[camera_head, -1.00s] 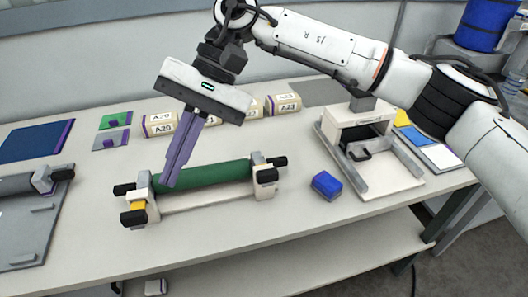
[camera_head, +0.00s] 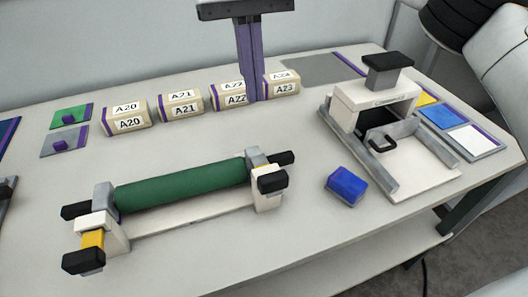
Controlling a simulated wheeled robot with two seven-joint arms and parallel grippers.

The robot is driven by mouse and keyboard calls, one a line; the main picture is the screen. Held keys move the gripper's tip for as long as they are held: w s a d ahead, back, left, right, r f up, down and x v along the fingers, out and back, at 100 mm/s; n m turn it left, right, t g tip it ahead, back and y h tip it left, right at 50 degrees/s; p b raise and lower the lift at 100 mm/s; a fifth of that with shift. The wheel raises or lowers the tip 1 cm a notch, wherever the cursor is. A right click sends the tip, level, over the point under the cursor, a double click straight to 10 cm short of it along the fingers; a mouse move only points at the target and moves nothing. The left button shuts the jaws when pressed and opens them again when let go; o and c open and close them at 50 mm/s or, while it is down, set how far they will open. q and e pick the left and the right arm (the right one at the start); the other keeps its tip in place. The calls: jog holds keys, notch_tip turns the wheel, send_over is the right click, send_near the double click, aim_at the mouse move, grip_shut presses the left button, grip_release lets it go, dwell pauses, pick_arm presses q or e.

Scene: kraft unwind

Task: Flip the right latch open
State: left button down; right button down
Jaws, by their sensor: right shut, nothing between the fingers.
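A green roll (camera_head: 180,184) lies in a white stand (camera_head: 185,212) at the front of the table. My left gripper is out of view.
Several labelled beige boxes (camera_head: 181,105) stand in a row at the back. A blue block (camera_head: 345,187) lies right of the stand. A white and grey fixture (camera_head: 376,101) with a black top stands further right. Bare table lies between boxes and stand.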

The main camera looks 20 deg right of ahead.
aim_at(264, 165)
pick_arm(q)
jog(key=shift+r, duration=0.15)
pick_arm(e)
jog(key=shift+s+r, duration=0.1)
jog(key=shift+s, duration=0.05)
